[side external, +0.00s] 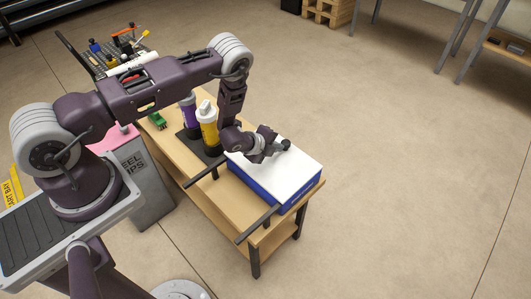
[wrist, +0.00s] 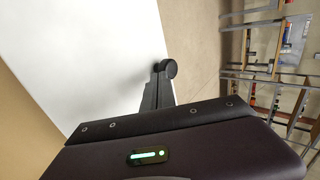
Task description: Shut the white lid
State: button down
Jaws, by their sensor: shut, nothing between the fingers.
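The white lid (side external: 298,163) lies flat on top of a blue box (side external: 290,198) at the right end of the wooden table. In the side view the lid looks level with the box, with no clear gap showing. My gripper (side external: 284,146) is over the lid near its far edge, fingers together and empty. In the wrist view the lid (wrist: 85,55) fills the left side, and my gripper (wrist: 163,75) shows at its right edge. I cannot tell whether the fingertips touch the lid. My wrist hides part of the lid's left corner.
A yellow bottle (side external: 208,134) and a purple bottle (side external: 188,112) stand on a dark base left of the box. Dark bars (side external: 257,225) stick out at the table's (side external: 200,178) front edge. A green object (side external: 157,120) sits farther left. The floor right of the table is clear.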

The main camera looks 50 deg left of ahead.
jog(key=s, duration=0.4)
jog(key=shift+s+r, duration=0.2)
jog(key=shift+s, duration=0.1)
jog(key=v, duration=0.9)
notch_tip(320, 180, up, 15)
jog(key=n+y, duration=0.1)
jog(key=n, duration=0.5)
send_over(267, 164)
jog(key=s, duration=0.2)
jog(key=s+r+n+g, duration=0.1)
jog(key=s+r+n, duration=0.25)
jog(key=r, duration=0.65)
jog(key=s+d+r+n+g, duration=0.1)
jog(key=s+r, duration=0.3)
jog(key=s, duration=0.4)
jog(key=s+d+r+n+g, duration=0.1)
jog(key=s+r+n, duration=0.3)
jog(key=s, duration=0.5)
jog(key=s+d+r+n+h, duration=0.1)
jog(key=s+d+r+n, duration=0.2)
jog(key=s+r, duration=0.3)
jog(key=s, duration=0.3)
jog(key=shift+g, duration=0.4)
jog(key=shift+n, duration=0.25)
